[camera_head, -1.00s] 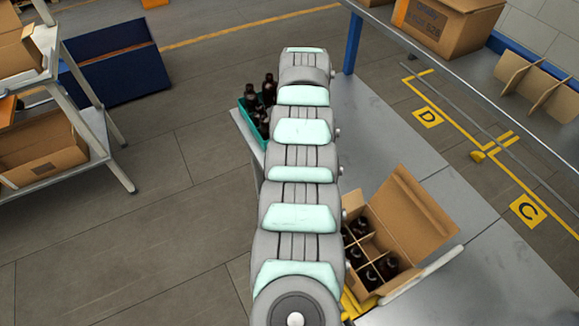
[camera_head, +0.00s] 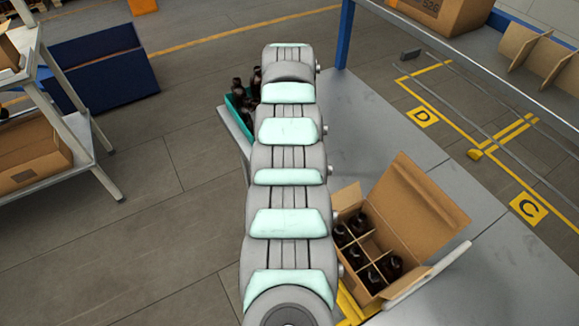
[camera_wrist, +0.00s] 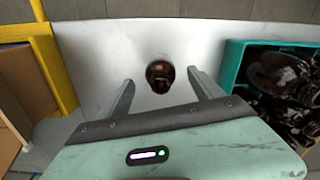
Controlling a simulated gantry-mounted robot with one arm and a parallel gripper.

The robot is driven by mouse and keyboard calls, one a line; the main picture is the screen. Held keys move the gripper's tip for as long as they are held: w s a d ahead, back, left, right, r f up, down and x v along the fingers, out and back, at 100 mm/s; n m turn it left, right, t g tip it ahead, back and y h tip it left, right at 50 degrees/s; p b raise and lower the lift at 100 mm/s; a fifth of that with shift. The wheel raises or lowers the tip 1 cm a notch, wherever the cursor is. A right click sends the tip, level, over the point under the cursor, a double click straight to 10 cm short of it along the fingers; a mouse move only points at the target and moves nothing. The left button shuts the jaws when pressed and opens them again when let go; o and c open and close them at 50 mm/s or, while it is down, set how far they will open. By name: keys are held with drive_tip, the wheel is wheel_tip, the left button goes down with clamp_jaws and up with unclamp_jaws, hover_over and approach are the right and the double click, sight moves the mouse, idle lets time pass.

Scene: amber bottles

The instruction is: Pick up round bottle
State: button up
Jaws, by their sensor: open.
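A dark brown round bottle (camera_wrist: 160,76) stands on the light grey table top (camera_wrist: 105,35) in the wrist view, seen from nearly straight above. My gripper (camera_wrist: 161,78) is open, with one finger to the left and one to the right of the bottle. Gaps show between the bottle and both fingers. Whether the fingertips are at the bottle's height is hard to tell. In the head view my arm hides the gripper and this bottle.
A teal crate (camera_wrist: 232,62) with several dark bottles is close to my right finger. A cardboard box (camera_head: 418,212) with dividers and several bottles stands open on the table. A yellow edge (camera_wrist: 52,65) lies left in the wrist view.

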wheel_tip(320, 180, down, 5)
drive_tip(key=b, duration=0.3)
drive_tip(key=shift+s+r+b, duration=0.1)
drive_tip(key=shift+b, duration=0.25)
drive_tip(key=shift+r, duration=0.1)
drive_tip(key=c, duration=1.5)
